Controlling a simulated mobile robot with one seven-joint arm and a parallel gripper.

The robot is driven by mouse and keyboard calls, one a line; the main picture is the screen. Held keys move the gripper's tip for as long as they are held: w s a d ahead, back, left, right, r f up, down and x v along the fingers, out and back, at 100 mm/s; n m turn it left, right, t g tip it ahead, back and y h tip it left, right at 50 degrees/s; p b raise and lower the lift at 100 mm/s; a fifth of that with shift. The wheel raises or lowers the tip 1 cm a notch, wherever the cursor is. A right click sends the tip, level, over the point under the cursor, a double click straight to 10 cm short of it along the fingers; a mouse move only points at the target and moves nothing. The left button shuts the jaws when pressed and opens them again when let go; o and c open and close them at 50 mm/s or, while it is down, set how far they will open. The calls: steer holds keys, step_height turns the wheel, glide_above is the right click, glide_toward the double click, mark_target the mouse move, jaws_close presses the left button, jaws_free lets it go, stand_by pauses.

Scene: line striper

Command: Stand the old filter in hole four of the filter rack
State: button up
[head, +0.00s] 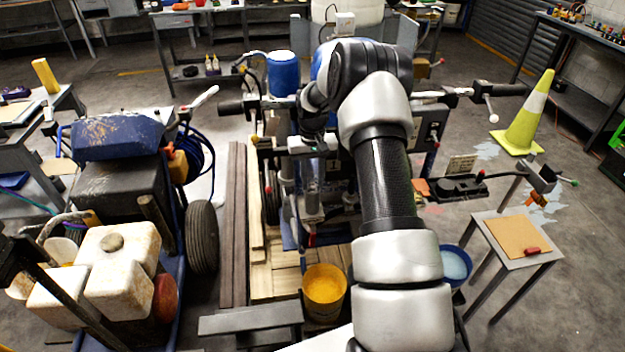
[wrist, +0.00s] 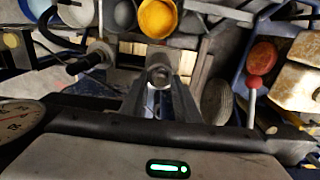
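My gripper (wrist: 160,88) points down over the line striper in the wrist view. Its two dark fingers lie on either side of a small round grey metal piece (wrist: 159,75). I cannot tell whether they grip this piece or whether it is part of the machine below, nor whether it is the old filter. In the head view my arm reaches forward to the striper, and my wrist hides much of the machine's middle. I cannot make out the filter rack or its numbered holes in either view.
A blue bucket (head: 456,264) and a small side table (head: 514,240) are to the right. A traffic cone (head: 526,118) stands far right. A second machine with a wheel (head: 202,238) is at left.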

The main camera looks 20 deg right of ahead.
jaws_close()
steer(key=shift+r, duration=0.7)
step_height(320, 180, up, 11)
steer(key=p, duration=0.6)
steer(key=shift+f, duration=0.15)
stand_by(1.1)
